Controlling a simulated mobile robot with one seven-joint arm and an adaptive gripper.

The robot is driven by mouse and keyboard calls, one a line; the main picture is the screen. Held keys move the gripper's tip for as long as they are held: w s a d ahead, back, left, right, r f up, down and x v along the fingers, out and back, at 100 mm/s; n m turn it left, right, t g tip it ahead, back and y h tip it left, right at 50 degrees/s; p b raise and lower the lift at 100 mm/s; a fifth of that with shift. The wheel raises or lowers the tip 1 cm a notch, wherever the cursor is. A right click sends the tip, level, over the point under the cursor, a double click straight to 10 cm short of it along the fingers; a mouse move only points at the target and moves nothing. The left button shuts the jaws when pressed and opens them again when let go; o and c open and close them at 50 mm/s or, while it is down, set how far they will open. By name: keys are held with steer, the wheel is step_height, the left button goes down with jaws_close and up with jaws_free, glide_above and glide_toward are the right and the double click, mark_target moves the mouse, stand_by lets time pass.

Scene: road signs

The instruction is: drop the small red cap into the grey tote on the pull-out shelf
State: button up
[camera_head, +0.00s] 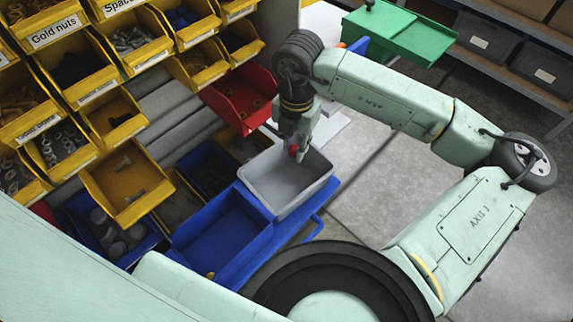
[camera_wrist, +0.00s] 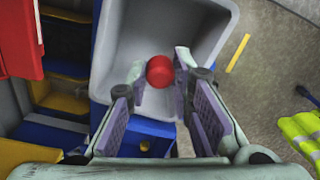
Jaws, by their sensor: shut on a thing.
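The small red cap (camera_wrist: 160,71) is between the fingertips of my gripper (camera_wrist: 160,75), which is shut on it. In the head view the red cap (camera_head: 293,150) shows as a small spot below my gripper (camera_head: 296,145). The grey tote (camera_head: 287,182) stands on the blue pull-out shelf (camera_head: 318,205), and my gripper is over its far part. In the wrist view the tote's grey inside (camera_wrist: 127,40) lies behind the cap and looks empty where it shows. The exact height of the cap above the tote floor is hard to tell.
A blue bin (camera_head: 222,236) stands left of the tote on the shelf. A red bin (camera_head: 240,97) is just behind, and yellow bins (camera_head: 126,184) with parts fill the rack at left. A green tray (camera_head: 400,35) is farther back. Grey floor (camera_head: 370,195) is open at right.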

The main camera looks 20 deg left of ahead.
step_height(320, 180, down, 6)
steer(key=b, duration=0.2)
steer(key=shift+s+b, duration=0.1)
steer(key=shift+b, duration=0.2)
steer(key=shift+r, duration=0.1)
steer(key=o, duration=0.7)
steer(key=shift+o, duration=0.2)
step_height(320, 180, up, 12)
stand_by(0.7)
